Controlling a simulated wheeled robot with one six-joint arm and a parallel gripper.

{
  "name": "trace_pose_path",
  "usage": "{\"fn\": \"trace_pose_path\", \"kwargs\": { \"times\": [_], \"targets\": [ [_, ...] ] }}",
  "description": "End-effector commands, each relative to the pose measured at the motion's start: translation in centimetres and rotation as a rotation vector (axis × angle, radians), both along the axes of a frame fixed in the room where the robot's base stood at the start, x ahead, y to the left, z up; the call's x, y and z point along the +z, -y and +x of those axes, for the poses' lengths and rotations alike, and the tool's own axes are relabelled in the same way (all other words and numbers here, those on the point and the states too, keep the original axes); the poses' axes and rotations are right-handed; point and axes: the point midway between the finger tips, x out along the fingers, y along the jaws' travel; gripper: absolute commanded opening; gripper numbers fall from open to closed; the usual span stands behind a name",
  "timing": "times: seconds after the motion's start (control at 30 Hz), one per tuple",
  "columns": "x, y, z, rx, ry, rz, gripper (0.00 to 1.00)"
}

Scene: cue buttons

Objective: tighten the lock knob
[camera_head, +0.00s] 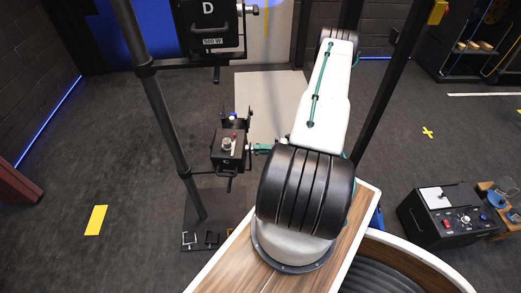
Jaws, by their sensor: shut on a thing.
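A black lamp unit marked C (221,160) sits on a stand left of centre. My gripper (252,148) reaches in from the right, partly hidden behind my arm, at the unit's right side. It is shut on the lock knob there; the fingers and the small scale hide most of the knob. How far the knob is turned cannot be told.
A control box (451,219) with buttons stands at the right. Open floor lies at the left.

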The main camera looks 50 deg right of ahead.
Motion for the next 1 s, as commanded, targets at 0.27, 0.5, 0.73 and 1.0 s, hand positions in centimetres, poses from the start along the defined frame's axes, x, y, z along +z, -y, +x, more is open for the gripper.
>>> {"fn": "trace_pose_path", "kwargs": {
  "times": [0.27, 0.5, 0.73, 1.0],
  "targets": [
    [-0.06, 0.08, -0.05, -0.002, -0.064, 0.104, 0.0],
    [-0.07, 0.08, -0.05, -0.002, -0.084, 0.136, 0.0],
    [-0.07, 0.08, -0.05, -0.002, -0.086, 0.14, 0.0],
    [-0.07, 0.06, -0.04, -0.002, -0.085, 0.139, 0.33]
  ]
}}
